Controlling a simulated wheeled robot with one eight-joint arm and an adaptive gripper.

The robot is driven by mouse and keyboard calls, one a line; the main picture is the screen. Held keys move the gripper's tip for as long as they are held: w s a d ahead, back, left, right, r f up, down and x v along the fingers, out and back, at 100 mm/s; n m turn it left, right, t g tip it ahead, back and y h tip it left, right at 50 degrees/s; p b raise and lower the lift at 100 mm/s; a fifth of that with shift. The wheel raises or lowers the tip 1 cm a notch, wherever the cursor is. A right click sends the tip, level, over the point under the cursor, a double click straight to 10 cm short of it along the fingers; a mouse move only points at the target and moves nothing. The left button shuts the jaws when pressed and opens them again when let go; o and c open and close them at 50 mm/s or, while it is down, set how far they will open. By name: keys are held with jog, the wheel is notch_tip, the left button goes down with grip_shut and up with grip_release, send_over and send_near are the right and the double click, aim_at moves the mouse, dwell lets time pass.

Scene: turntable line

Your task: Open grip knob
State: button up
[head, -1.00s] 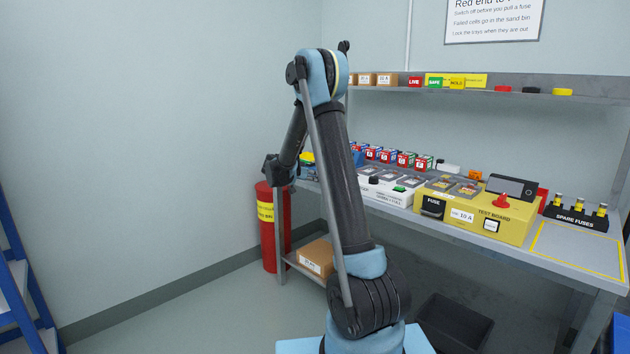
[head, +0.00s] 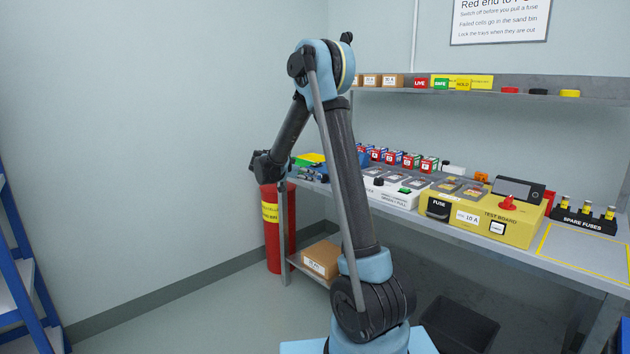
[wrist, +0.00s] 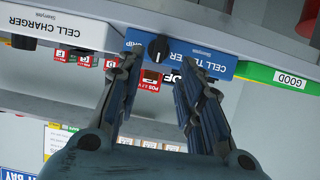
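In the wrist view, a black knob (wrist: 158,48) with a pale pointer line sits on the blue front of the cell tester (wrist: 190,60). My gripper (wrist: 160,62) is open, with its two dark fingers spread apart. The fingers stand to the left and right of the knob as seen in the picture, with a clear gap around it. I cannot tell how deep the fingertips are relative to the knob, and no contact shows. In the head view, my wrist (head: 264,166) is at the left end of the bench; my arm hides part of the tester, and the knob is not visible there.
The white cell charger (wrist: 60,27) is beside the tester in the wrist view, and a green GOOD tray (wrist: 285,77) is on its other side. The bench carries a yellow test board (head: 485,215). A red cylinder (head: 272,240) stands on the floor below my wrist.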

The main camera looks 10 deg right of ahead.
jog(key=shift+v, duration=1.8)
jog(key=s+d+n+g+y, duration=0.15)
jog(key=s+d, duration=0.25)
jog(key=s, duration=0.5)
jog(key=s+d+n+g+y, duration=0.1)
jog(key=s+d+n+y, duration=0.1)
jog(key=s+d, duration=0.5)
jog(key=s+d+n+g+y, duration=0.1)
jog(key=s+d+n+g, duration=0.1)
jog(key=s, duration=0.8)
jog(key=s+a+f+n+y, duration=0.1)
jog(key=s+f, duration=0.3)
jog(key=s, duration=0.4)
jog(key=s+a+f+n+y, duration=0.1)
jog(key=s+f+n+y, duration=0.1)
jog(key=s, duration=0.6)
jog(key=s+a+f+n+g+y, duration=0.1)
jog(key=s+a+f+n+y, duration=0.1)
jog(key=s+f, duration=0.3)
jog(key=s+y, duration=0.1)
jog(key=s, duration=0.2)
jog(key=shift+s+f, duration=0.4)
